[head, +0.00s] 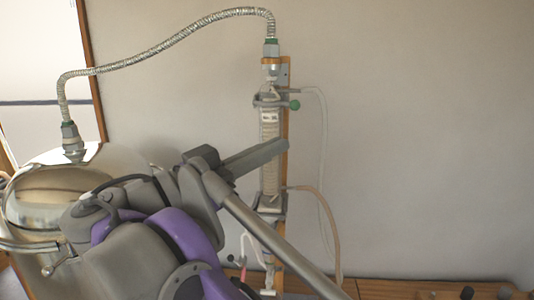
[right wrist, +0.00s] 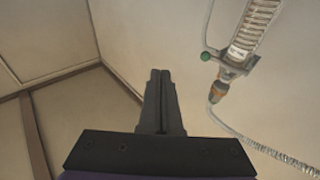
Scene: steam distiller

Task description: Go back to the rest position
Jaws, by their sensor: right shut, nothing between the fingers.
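My right gripper (head: 283,146) is shut and empty in the head view, its fingers pointing right in front of the condenser column. In the right wrist view its closed fingers (right wrist: 160,75) point toward bare wall. The condenser (head: 269,135) stands upright on an orange-brown board and also shows at the upper right of the right wrist view (right wrist: 250,35). In the head view the gripper hides part of the condenser's middle. I cannot tell whether they touch. My left gripper is not in view.
A shiny metal still pot (head: 60,190) stands at left, partly behind my arm. A ribbed metal hose (head: 160,42) arches from its lid to the condenser top. Thin tubes (head: 322,150) hang right of the condenser. A wooden surface (head: 390,289) shows at the bottom. The wall at right is clear.

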